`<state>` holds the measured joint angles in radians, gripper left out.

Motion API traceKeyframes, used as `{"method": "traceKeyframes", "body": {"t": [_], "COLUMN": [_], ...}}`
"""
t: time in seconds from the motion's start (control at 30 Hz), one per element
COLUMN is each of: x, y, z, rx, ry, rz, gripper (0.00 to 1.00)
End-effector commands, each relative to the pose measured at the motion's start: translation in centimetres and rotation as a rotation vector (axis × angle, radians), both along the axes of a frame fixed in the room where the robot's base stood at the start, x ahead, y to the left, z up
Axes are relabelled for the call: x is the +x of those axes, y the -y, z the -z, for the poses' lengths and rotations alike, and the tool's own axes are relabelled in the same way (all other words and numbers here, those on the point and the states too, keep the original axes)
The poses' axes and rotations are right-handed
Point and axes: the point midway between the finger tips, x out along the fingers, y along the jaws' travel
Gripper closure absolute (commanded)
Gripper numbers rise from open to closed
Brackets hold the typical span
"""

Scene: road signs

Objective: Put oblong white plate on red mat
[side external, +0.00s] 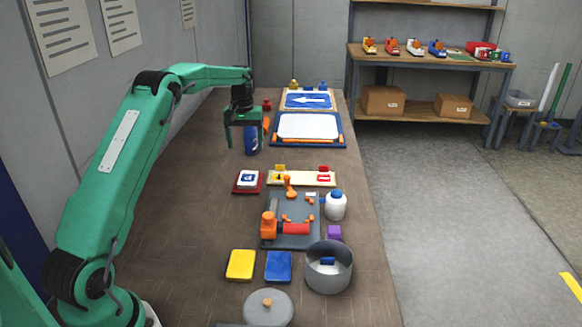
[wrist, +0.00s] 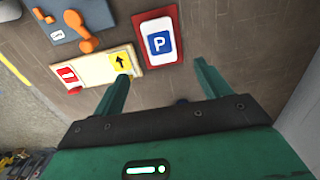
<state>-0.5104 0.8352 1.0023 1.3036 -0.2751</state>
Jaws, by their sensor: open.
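An oblong white plate (side external: 308,126) lies on a blue tray towards the back of the table. A second oblong plate, cream-white (side external: 300,179), carries a yellow sign and a red sign; it also shows in the wrist view (wrist: 96,71). The red mat (side external: 237,187) lies left of the cream plate, with a white piece bearing a blue P sign (side external: 248,178) on it. In the wrist view the red mat (wrist: 140,27) is ahead of my fingers. My gripper (side external: 247,146) is open above the table, between the white plate and the red mat, near a blue cylinder.
The blue cylinder (side external: 251,141) is partly hidden by my gripper. A blue arrow board (side external: 309,99) is at the back. The table's left side is clear.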

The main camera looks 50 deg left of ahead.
Motion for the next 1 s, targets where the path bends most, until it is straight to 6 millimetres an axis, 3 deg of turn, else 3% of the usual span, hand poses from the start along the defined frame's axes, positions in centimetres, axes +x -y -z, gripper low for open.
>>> {"method": "traceKeyframes", "body": {"t": [0.27, 0.47, 0.77, 1.0], "x": [0.0, -0.1, -1.6, -4.4], "y": [0.1, 1.1, 6.1, 11.1], "z": [0.0, -1.3, -6.6, -10.8], "rx": [0.001, 0.008, 0.036, 0.064], "ry": [0.001, 0.013, 0.069, 0.124], "rz": [0.001, 0.022, 0.120, 0.221], "gripper": [0.24, 0.24, 0.24, 0.24]}}
